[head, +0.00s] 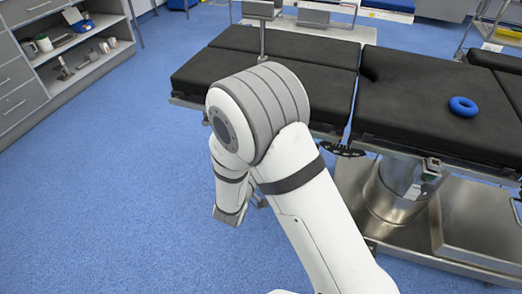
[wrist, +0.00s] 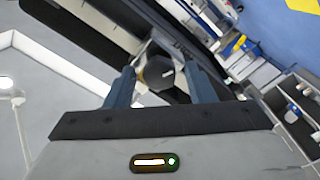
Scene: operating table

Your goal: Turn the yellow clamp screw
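In the wrist view a dark, many-sided knob (wrist: 158,73) with a white mark shows between and beyond the fingertips. I cannot tell whether it is the clamp screw. My gripper (wrist: 160,69) is open, its two blue-grey fingers wide apart and nothing visibly held. I cannot tell whether they touch the knob. In the head view the end of my arm hangs low at the near left side of the operating table (head: 410,105), and my fingers are not clear there.
A blue ring (head: 463,106) lies on the table's black padding. The table's metal column (head: 405,190) and base stand at right. A grey cabinet (head: 20,90) with shelves of mugs and small items is at far left. Blue floor (head: 100,220) is clear at left.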

